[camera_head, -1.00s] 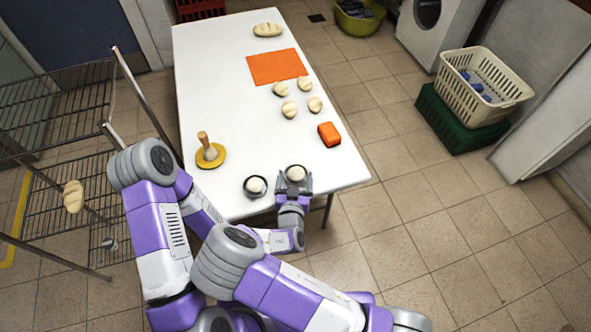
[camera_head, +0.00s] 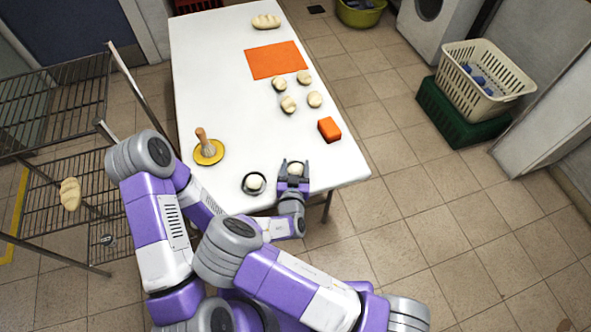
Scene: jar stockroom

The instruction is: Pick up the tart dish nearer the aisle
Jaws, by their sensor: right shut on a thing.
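Two small dark dishes with pale dough in them are at the near end of the white table. The left dish (camera_head: 254,183) stands free on the table. The right dish (camera_head: 296,169) is at my right gripper (camera_head: 293,174), which is shut on it, with the fingers at its sides. The gripper hides most of this dish's near side, and I cannot tell whether it is clear of the table. My left arm is at the left of the picture, and its gripper is not in view.
On the white table (camera_head: 214,80) are a yellow round board with a wooden-handled tool (camera_head: 206,150), an orange block (camera_head: 329,129), several dough pieces, an orange mat (camera_head: 276,60) and a loaf (camera_head: 266,22). A wire rack (camera_head: 55,105) stands left.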

